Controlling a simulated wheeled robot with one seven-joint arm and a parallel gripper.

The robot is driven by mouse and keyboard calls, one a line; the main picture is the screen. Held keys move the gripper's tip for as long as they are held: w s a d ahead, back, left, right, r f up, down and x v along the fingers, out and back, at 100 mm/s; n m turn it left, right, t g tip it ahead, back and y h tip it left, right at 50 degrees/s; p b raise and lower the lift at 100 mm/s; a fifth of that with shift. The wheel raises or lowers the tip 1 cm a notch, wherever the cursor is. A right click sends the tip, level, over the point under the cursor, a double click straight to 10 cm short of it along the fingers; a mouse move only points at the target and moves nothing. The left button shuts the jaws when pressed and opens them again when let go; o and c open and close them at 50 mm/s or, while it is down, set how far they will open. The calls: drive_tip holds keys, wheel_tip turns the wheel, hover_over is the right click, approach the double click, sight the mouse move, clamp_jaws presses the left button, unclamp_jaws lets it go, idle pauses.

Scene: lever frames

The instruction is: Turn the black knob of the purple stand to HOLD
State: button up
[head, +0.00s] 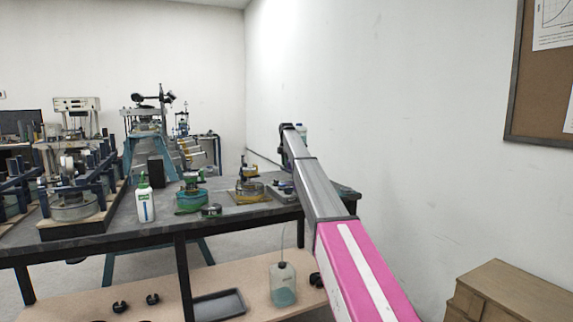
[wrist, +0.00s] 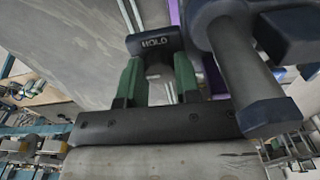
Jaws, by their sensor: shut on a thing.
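In the wrist view, my gripper (wrist: 157,68) has its two green fingers a little apart, with a dark rounded part between their tips, which I take as the black knob. Its outline is mostly hidden by the fingers. A black piece with the white word HOLD (wrist: 155,41) lies right at the fingertips; I cannot tell whether it is part of the knob or a fixed label. Purple strips of the stand (wrist: 174,12) show behind and to the right. In the head view my arm reaches forward to the right end of the bench, and it hides the knob and the fingers.
In the wrist view, a thick grey bar with dark blue ends (wrist: 245,65) stands close on the right of my gripper. In the head view, a white bottle (head: 145,200) and green-based apparatus (head: 191,194) stand on the dark bench (head: 115,238). A wall rises behind my arm.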

drive_tip(key=m, duration=0.7)
drive_tip(key=shift+m, duration=0.4)
drive_tip(key=m, duration=0.6)
drive_tip(key=shift+m, duration=0.6)
drive_tip(key=o, duration=0.6)
drive_tip(key=shift+o, duration=0.2)
drive_tip(key=shift+r, duration=0.1)
